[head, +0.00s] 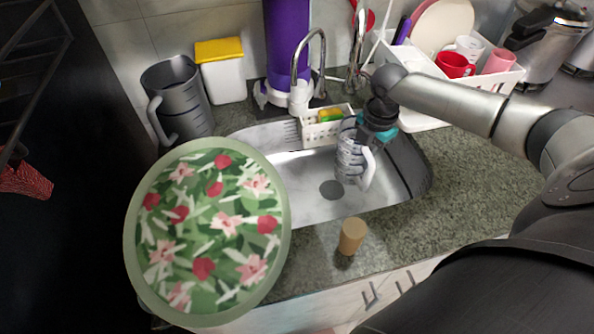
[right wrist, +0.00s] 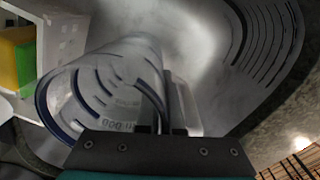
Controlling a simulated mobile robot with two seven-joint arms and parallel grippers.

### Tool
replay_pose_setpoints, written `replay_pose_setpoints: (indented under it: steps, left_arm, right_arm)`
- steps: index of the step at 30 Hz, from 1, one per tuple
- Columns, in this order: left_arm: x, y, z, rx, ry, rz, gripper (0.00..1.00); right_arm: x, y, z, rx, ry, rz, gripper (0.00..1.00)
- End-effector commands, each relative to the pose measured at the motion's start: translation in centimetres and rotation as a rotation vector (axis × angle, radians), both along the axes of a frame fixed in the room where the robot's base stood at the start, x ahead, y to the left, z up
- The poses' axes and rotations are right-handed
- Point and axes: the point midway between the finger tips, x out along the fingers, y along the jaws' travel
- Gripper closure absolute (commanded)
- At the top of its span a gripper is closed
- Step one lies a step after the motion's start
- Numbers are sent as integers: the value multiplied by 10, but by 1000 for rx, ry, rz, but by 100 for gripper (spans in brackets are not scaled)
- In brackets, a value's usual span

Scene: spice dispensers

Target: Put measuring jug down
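The clear measuring jug (head: 349,157) with dark markings and a white handle is over the right part of the sink basin (head: 305,195) in the head view. My right gripper (head: 366,143) is at the jug's upper right and appears shut on it. In the right wrist view the jug (right wrist: 100,85) lies on its side in the picture, with its round open rim toward the left and the fingers (right wrist: 168,110) at its wall. I cannot tell whether the jug touches the basin. My left gripper is not in view.
A round floral tray (head: 205,230) fills the lower left. A dark grey jug (head: 180,100) and a yellow-lidded container (head: 222,75) stand behind it. A faucet (head: 318,60), sponge caddy (head: 325,130) and dish rack (head: 480,75) border the sink. A cork-coloured cylinder (head: 352,236) stands in front. Counter at right (head: 470,175) is clear.

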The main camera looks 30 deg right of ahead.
Motion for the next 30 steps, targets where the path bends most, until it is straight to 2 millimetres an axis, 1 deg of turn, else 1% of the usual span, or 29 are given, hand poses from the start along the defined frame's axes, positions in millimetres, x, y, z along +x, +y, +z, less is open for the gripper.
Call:
replay_pose_setpoints:
  steps: [1, 9, 12, 15, 23, 25, 27, 30]
  left_arm:
    - [0, 0, -1, 0, 1, 0, 17]
    - [-1, 1, -4, 0, 2, 1, 17]
    - [-1, 1, -6, 1, 2, 1, 17]
    - [-1, 1, -7, 1, 2, 1, 17]
    - [-1, 1, -8, 0, 2, 0, 17]
    - [-1, 1, -9, 0, 2, 0, 17]
    - [-1, 0, -14, 0, 2, 0, 17]
    - [-1, 1, -19, 0, 2, 0, 17]
  right_arm:
    - [9, 16, 1, 9, -6, 4, 100]
    - [43, 80, 1, 6, -5, 2, 100]
    - [53, 101, 1, 4, -3, 1, 100]
    - [61, 115, 1, 3, -3, 0, 100]
    - [69, 131, 0, 1, -1, -1, 100]
    - [73, 139, 1, 3, -3, 0, 100]
    - [71, 137, -15, 0, 2, -3, 100]
    - [71, 136, -31, -1, 2, -3, 100]
